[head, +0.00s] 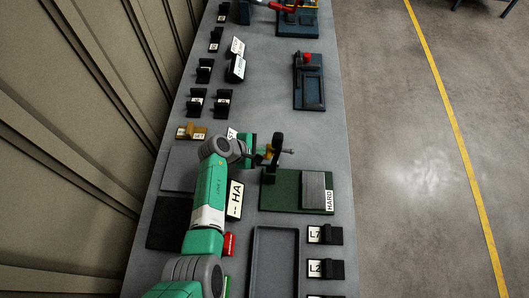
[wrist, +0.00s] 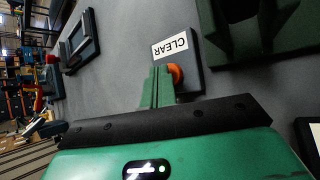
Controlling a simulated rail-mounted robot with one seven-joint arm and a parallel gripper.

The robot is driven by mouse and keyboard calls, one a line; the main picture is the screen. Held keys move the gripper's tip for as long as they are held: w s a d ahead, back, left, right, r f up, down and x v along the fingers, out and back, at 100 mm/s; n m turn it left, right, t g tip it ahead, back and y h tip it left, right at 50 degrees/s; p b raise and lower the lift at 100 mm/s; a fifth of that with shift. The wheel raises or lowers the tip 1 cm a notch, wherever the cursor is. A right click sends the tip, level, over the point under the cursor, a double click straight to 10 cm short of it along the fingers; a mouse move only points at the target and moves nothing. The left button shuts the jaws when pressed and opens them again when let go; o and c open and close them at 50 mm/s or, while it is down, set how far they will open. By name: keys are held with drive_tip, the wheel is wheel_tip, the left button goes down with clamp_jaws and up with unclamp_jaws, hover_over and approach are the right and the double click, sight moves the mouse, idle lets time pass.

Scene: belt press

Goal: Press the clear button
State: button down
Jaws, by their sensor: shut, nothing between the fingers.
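The clear button is an orange round cap (wrist: 176,73) on a dark box (wrist: 191,70). A white label reading CLEAR (wrist: 170,44) lies on the same box. My gripper (wrist: 159,74) is shut and empty. In the wrist view its green fingertips are right beside the button and cover part of its left edge. I cannot tell whether they touch it. In the head view my arm reaches over the bench toward the green hardness stand, and the button and fingertips cannot be made out clearly there.
A green stand (head: 290,196) with a grey block labelled HARD (head: 314,189) is close to my wrist. A display reading HA (head: 235,199) and a grey tray (head: 274,262) are nearby. A dark fixture with a red knob (head: 307,57) stands farther up the bench.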

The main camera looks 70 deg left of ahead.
drive_tip(key=shift+r+p, duration=0.8)
wheel_tip(320, 180, up, 5)
drive_tip(key=p, duration=0.5)
drive_tip(key=shift+r, duration=0.1)
idle(0.6)
